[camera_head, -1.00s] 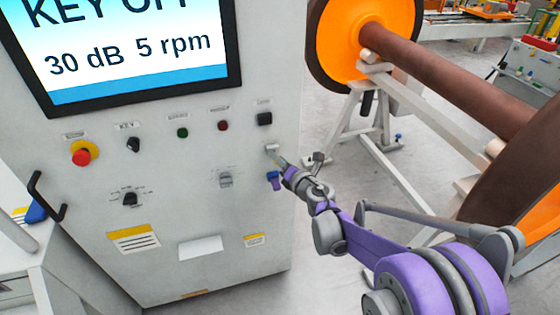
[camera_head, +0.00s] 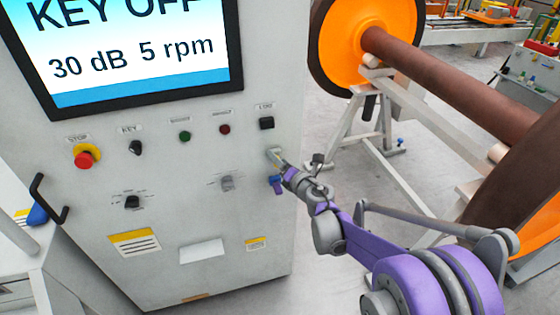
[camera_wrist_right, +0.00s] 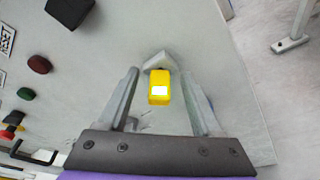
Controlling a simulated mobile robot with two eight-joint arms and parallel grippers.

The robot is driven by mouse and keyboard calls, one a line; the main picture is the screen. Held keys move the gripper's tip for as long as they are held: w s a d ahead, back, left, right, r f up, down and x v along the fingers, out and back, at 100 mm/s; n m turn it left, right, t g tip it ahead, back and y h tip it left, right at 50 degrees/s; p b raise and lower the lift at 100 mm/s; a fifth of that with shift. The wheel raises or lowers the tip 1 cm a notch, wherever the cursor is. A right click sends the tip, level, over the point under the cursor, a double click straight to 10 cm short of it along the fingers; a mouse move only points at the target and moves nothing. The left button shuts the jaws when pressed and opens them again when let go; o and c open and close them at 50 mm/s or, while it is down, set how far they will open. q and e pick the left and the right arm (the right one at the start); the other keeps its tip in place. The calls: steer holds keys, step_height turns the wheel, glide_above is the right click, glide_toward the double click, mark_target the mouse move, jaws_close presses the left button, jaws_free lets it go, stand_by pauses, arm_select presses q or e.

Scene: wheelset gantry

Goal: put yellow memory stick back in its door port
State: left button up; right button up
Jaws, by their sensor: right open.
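The yellow memory stick (camera_wrist_right: 159,88) shows in the right wrist view, with a pale label on its end. It sits at a small light-grey port housing (camera_wrist_right: 157,60) on the cabinet door (camera_head: 75,170). I cannot tell how deep it is in the port. My right gripper (camera_head: 279,161) is at the door below the black LOG socket (camera_head: 266,123). Its open fingers (camera_wrist_right: 159,78) stand on either side of the stick, with gaps on both sides. In the head view the gripper hides most of the stick. My left gripper is not in view.
The door carries a red stop button (camera_head: 84,159), a key switch (camera_head: 135,147), green and dark red buttons, and rotary knobs. A screen (camera_head: 140,45) above reads KEY OFF. A wheelset axle (camera_head: 440,75) on a white stand is to the right, with grey floor between.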

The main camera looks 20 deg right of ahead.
steer(key=v, duration=1.1)
steer(key=shift+b, duration=0.4)
steer(key=shift+w, duration=0.1)
steer(key=s+d+r+m+g+h, duration=0.1)
steer(key=s+d+m+h, duration=0.3)
steer(key=m, duration=0.5)
steer(key=s+d+m+g+h, duration=0.1)
steer(key=s+d+m+h, duration=0.1)
steer(key=s+m+h, duration=0.5)
steer(key=s+a+f+m+g+y, duration=0.3)
steer(key=s+f+m, duration=0.3)
steer(key=s, duration=0.2)
steer(key=s+a+f+m+g+y, duration=0.4)
steer(key=s+m, duration=0.3)
steer(key=s, duration=0.2)
steer(key=shift+a+f+g+y+p, duration=0.3)
steer(key=shift+a+f+g+p, duration=0.25)
steer(key=shift+a+f, duration=0.25)
